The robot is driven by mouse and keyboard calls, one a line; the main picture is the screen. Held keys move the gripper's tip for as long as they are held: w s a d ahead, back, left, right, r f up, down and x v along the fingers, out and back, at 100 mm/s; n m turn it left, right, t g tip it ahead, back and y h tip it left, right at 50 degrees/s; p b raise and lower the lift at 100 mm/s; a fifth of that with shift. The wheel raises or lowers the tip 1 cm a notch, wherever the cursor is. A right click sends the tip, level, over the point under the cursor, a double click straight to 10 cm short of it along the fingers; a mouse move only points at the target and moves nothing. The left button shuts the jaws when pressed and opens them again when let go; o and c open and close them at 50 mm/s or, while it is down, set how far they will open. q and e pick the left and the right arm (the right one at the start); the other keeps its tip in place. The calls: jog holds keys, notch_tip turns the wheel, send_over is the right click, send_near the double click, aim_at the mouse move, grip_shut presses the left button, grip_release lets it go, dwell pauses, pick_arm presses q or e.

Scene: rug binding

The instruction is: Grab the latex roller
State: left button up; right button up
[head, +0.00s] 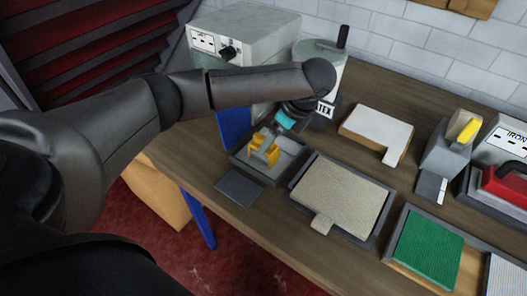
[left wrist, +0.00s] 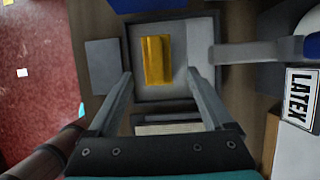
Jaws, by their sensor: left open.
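The latex roller, a yellow block-like piece (head: 264,155), sits in a grey tray (head: 240,160) on the wooden bench. In the left wrist view the yellow roller (left wrist: 157,60) lies in the pale tray (left wrist: 203,45), between and beyond my fingertips. My left gripper (head: 270,133) reaches down over the tray from above. In the left wrist view its two fingers (left wrist: 160,75) are spread wide with nothing between them that I can see held. Whether the fingers touch the roller I cannot tell. My right gripper is not in view.
The latex pot (head: 325,75) stands behind the tray; its label shows in the left wrist view (left wrist: 299,95). A dark flat plate (head: 239,187) lies at the bench's front edge. A beige rug piece (head: 340,195), white board (head: 378,133) and green piece (head: 427,248) lie to the right.

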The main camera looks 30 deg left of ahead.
pick_arm(q)
jog(key=b+x, duration=0.1)
jog(key=x, duration=0.6)
jog(key=shift+s+a+f, duration=0.1)
jog(key=shift+s+a, duration=0.05)
jog(key=shift+c, duration=0.2)
grip_shut()
dwell(0.4)
